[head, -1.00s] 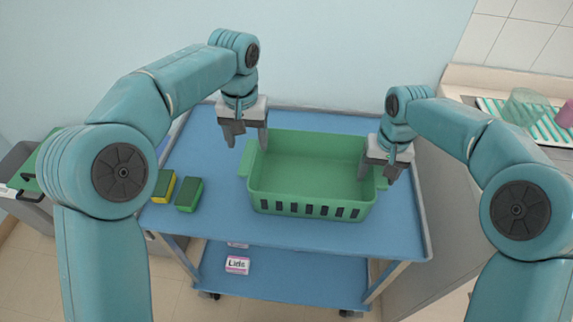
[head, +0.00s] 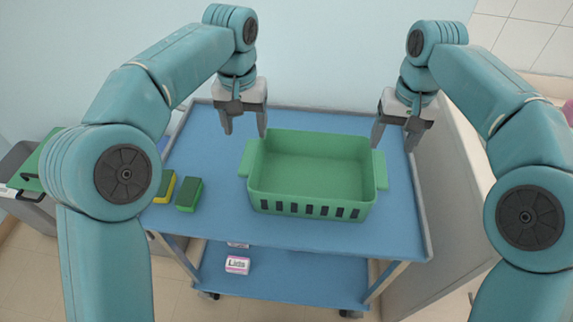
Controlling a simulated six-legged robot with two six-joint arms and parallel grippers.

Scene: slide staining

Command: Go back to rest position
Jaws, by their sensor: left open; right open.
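My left gripper (head: 244,130) is open and empty, above the blue cart top near the back left corner of the green basket. My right gripper (head: 392,143) is open and empty, above the cart near the basket's back right, apart from its handle. The green basket (head: 312,210) stands upright on the cart and looks empty inside. Both arms are raised and bent, one on each side of the picture.
The blue cart (head: 400,230) has a raised rim. Two green and yellow sponges (head: 188,194) lie left of the basket. A box marked "Lids" (head: 237,265) is on the lower shelf. A grey bin with a green lid (head: 35,175) stands at the far left, a counter at the right.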

